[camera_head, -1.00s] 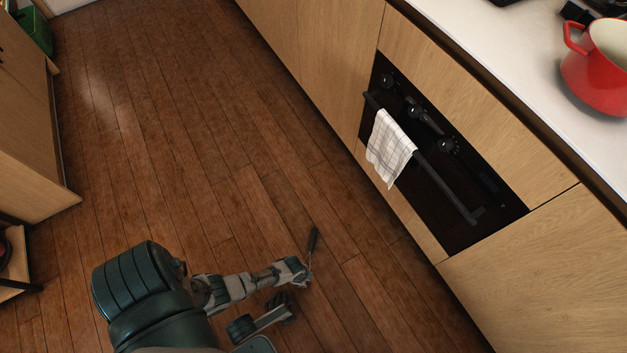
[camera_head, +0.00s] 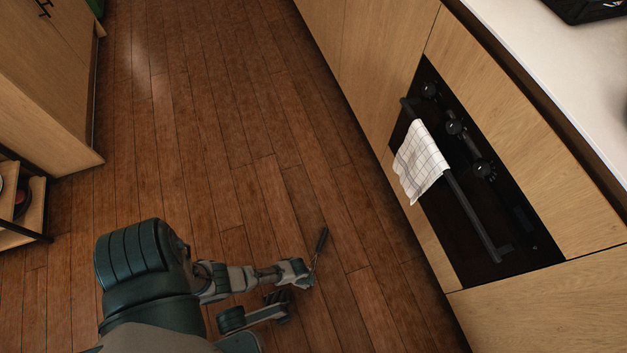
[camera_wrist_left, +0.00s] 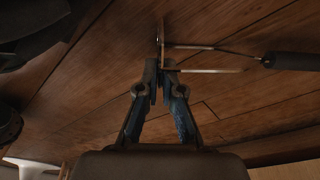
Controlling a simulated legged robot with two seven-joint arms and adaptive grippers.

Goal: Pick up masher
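The masher shows a dark handle (camera_head: 321,240) that stands out beyond my left gripper (camera_head: 304,274) in the head view, above the wooden floor. In the left wrist view the masher's black handle (camera_wrist_left: 292,61) points right, and its thin metal part (camera_wrist_left: 205,70) runs left to the fingertips. My left gripper's fingers (camera_wrist_left: 152,75) come together there, shut on the masher's metal end. The exact contact is small and dark.
An oven (camera_head: 470,190) with a checked towel (camera_head: 420,163) on its handle is set in wooden cabinets at the right, under a pale worktop (camera_head: 570,70). A cabinet (camera_head: 50,80) and a low shelf (camera_head: 22,205) stand at the left. The floor (camera_head: 200,110) between is clear.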

